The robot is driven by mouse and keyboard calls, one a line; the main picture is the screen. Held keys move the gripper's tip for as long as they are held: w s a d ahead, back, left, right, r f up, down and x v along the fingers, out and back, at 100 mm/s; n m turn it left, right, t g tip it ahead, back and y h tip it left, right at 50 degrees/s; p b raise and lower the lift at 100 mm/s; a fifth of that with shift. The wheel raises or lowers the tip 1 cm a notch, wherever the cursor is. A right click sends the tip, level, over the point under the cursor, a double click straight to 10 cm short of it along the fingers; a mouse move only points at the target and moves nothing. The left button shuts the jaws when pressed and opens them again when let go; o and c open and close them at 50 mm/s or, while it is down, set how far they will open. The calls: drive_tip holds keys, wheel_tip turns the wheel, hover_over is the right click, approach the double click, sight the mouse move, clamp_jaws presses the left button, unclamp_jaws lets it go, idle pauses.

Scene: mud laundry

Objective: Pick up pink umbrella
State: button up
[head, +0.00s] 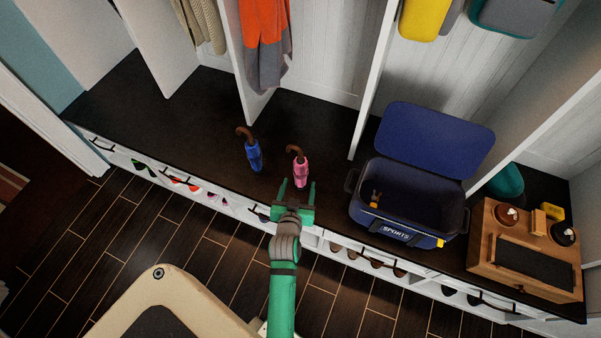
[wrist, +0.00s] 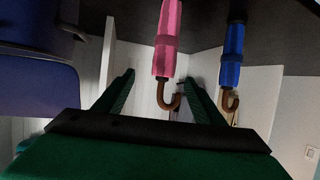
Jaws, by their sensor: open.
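The pink umbrella (head: 301,173) stands on the dark bench top with its brown curved handle up. My green gripper (head: 297,190) is open and empty, just in front of the pink umbrella in the head view. In the wrist view the pink umbrella (wrist: 167,45) shows beyond and between the two open fingers (wrist: 160,90), with its hooked handle toward the bottom of the picture. I cannot tell from these frames whether a finger touches it.
A blue umbrella (head: 253,155) stands to the left of the pink one. An open blue sports cooler (head: 410,203) stands to the right. A white divider (head: 372,85) rises behind. Wooden box (head: 525,250) at far right. Bench top (head: 175,125) is clear at left.

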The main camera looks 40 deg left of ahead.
sight(300, 168)
drive_tip(key=x, duration=0.4)
drive_tip(key=a+x, duration=0.1)
drive_tip(key=x, duration=0.1)
drive_tip(key=shift+w+a+r, duration=0.15)
drive_tip(key=shift+r, duration=0.05)
drive_tip(key=shift+r+x, duration=0.1)
drive_tip(key=shift+x, duration=1.25)
drive_tip(key=shift+r+x, duration=0.15)
drive_tip(key=shift+x, duration=1.2)
drive_tip(key=shift+w, duration=0.1)
clamp_jaws()
drive_tip(key=shift+r, duration=0.1)
